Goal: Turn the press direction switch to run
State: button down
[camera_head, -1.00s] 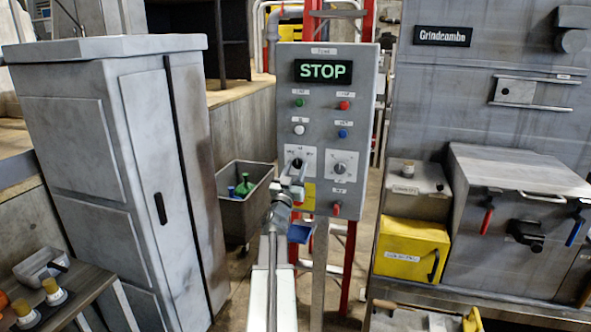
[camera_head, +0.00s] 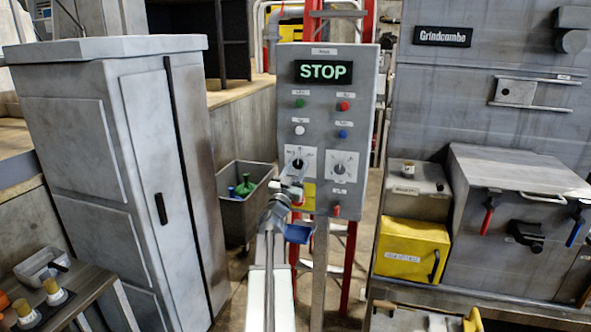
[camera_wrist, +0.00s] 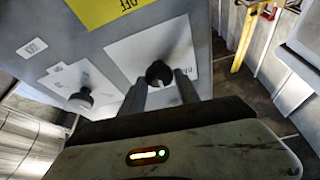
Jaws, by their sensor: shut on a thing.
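The grey control panel (camera_head: 360,110) stands upright in the middle of the head view. Its display (camera_head: 323,72) reads STOP in green. Two rotary switches sit side by side on white plates: the left switch (camera_head: 298,164) and the right switch (camera_head: 340,169). Their labels are too small to read. My gripper (camera_head: 293,187) is at the left switch. In the wrist view, which shows the panel upside down, my gripper's fingers (camera_wrist: 160,92) are shut on the left switch's black knob (camera_wrist: 159,72). The right switch's knob (camera_wrist: 81,99) is free. The fingers partly hide the left plate.
A grey cabinet (camera_head: 105,140) stands left of the panel, with a bin (camera_head: 240,212) between them. The compactor (camera_head: 515,185) and a yellow box (camera_head: 414,248) are on the right. A yellow label (camera_wrist: 108,9) lies below the left switch. Buttons sit above the switches.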

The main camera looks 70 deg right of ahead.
jog(key=m+g, duration=0.1)
jog(key=m, duration=0.2)
jog(key=m+g+p, duration=0.1)
jog(key=m+g, duration=0.1)
jog(key=m, duration=0.2)
jog(key=shift+w+r+y+p, duration=0.2)
jog(key=shift+y+p, duration=0.1)
jog(key=shift+y, duration=0.1)
jog(key=shift+f+m+g+y+p, duration=0.1)
jog(key=shift+m+g+y+p, duration=0.35)
jog(key=shift+m, duration=0.7)
jog(key=shift+m+g+y+p, duration=0.25)
jog(key=shift+m+g+p, duration=0.25)
jog(key=shift+m, duration=0.65)
jog(key=shift+g, duration=0.25)
jog(key=c, duration=0.9)
grip_release()
jog(key=shift+f, duration=0.1)
